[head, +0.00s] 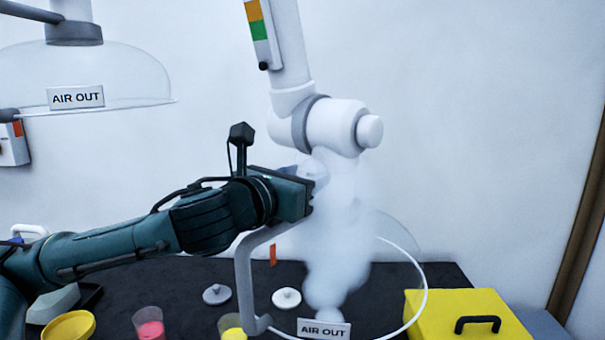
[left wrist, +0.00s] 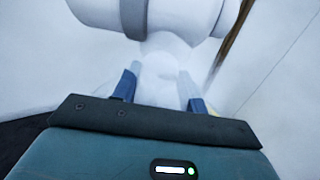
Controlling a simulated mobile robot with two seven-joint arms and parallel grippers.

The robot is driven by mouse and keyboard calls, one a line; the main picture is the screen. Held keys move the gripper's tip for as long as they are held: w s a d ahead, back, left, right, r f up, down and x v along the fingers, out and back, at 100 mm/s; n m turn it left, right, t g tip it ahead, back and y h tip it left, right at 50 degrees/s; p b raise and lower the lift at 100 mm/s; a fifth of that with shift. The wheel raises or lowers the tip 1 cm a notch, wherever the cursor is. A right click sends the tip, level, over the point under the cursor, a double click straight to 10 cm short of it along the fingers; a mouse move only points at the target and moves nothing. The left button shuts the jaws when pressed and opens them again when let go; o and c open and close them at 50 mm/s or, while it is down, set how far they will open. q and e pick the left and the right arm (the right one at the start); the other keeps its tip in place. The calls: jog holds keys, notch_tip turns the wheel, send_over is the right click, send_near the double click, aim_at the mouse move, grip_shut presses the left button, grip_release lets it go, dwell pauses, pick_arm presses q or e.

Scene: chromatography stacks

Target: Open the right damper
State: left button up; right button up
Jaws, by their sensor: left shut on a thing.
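The right extraction arm (head: 290,45) comes down to a thick white joint (head: 335,125), which also shows in the left wrist view (left wrist: 180,15). An orange and green marked strip (head: 257,28) with a small black knob (head: 263,66) is on its upper tube. Below hangs a clear hood (head: 424,290) labelled AIR OUT (head: 324,329), with a grey bent handle (head: 242,275). My left gripper (head: 320,175) is shut on the pale neck just under the joint; its fingers flank it in the left wrist view (left wrist: 158,90). White vapour blurs the grip. My right gripper is not in view.
A second hood (head: 90,75) labelled AIR OUT hangs at the left. On the dark bench stand a pink-filled beaker (head: 148,324), a yellow-filled beaker (head: 231,327), two small lids, a yellow dish (head: 68,327) and a yellow case (head: 465,310) at right.

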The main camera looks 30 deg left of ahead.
pick_arm(q)
jog(key=shift+r+n+p, duration=0.2)
jog(key=shift+n+p, duration=0.6)
jog(key=shift+n, duration=0.4)
jog(key=n+p, duration=0.1)
jog(key=n, duration=0.1)
jog(key=shift+n+g, duration=0.3)
jog(key=n+h+p, duration=0.1)
jog(key=n, duration=0.2)
jog(key=shift+a, duration=0.1)
jog(key=n, duration=0.4)
jog(key=shift+g+h, duration=0.3)
jog(key=shift+n, duration=0.7)
jog(key=shift+n+h+b, duration=0.3)
jog(key=shift+n, duration=0.4)
jog(key=shift+a, duration=0.1)
pick_arm(e)
jog(key=shift+s+d+r+g+h, duration=0.2)
jog(key=shift+d+g+h, duration=0.1)
jog(key=shift+d, duration=0.2)
pick_arm(q)
jog(key=shift+n, duration=0.3)
pick_arm(e)
jog(key=shift+s+f, duration=0.1)
jog(key=shift+s, duration=0.05)
jog(key=shift+d, duration=0.1)
